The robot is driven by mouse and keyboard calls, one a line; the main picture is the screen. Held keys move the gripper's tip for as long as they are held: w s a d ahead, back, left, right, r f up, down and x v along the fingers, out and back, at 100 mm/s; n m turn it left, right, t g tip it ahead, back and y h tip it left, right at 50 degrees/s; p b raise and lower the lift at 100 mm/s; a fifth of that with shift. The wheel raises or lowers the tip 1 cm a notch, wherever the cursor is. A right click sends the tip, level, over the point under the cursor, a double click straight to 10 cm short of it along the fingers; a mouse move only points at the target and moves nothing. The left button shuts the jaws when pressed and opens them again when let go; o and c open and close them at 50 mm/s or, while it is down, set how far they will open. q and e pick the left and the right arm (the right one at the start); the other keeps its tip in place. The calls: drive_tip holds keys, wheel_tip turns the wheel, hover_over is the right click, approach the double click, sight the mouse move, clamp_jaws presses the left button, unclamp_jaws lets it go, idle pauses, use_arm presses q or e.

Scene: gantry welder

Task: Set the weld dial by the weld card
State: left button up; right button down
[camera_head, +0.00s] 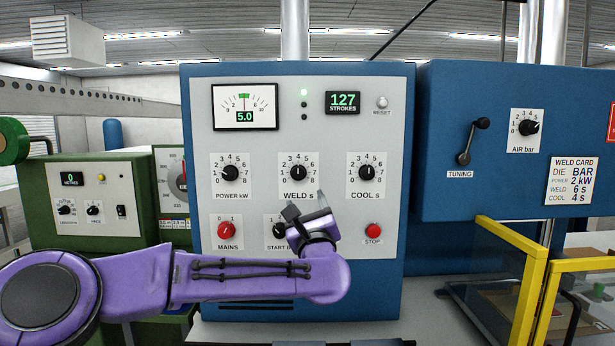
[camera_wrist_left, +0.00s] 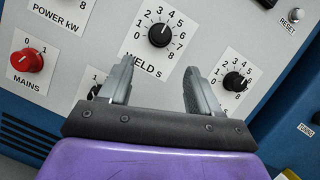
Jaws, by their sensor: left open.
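The weld dial (camera_head: 298,173), a black knob on a white 0–8 plate, is in the middle of the grey panel; its mark appears to point near 4. It also shows in the wrist view (camera_wrist_left: 161,34), beyond my fingertips. The weld card (camera_head: 573,180) at right reads die BAR, power 2 kW, weld 6 s, cool 4 s. My left gripper (camera_head: 305,204) is open and empty, just below the weld dial, its fingers pointing up toward the panel. It also shows in the wrist view (camera_wrist_left: 158,72). My right gripper is out of view.
The power dial (camera_head: 230,173) and cool dial (camera_head: 366,173) flank the weld dial. The red mains knob (camera_head: 227,230) and red stop button (camera_head: 373,231) are below. A tuning crank (camera_head: 473,140), air dial (camera_head: 529,127) and yellow guard frame (camera_head: 533,280) are at right.

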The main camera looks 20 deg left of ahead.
sight(299, 176)
use_arm(q)
drive_tip(key=p+x, duration=0.2)
drive_tip(key=x, duration=0.1)
drive_tip(key=p+x, duration=0.2)
drive_tip(key=x, duration=0.1)
drive_tip(key=r+p+x, duration=0.1)
drive_tip(key=p+x, duration=0.1)
drive_tip(key=x, duration=0.2)
drive_tip(key=shift+s+a+p, duration=0.15)
drive_tip(key=shift+s+p, duration=0.05)
drive_tip(key=shift+p, duration=0.1)
drive_tip(key=shift+s+r+n, duration=0.3)
drive_tip(key=shift+s, duration=0.15)
drive_tip(key=shift+w+f, duration=0.1)
drive_tip(key=c, duration=1)
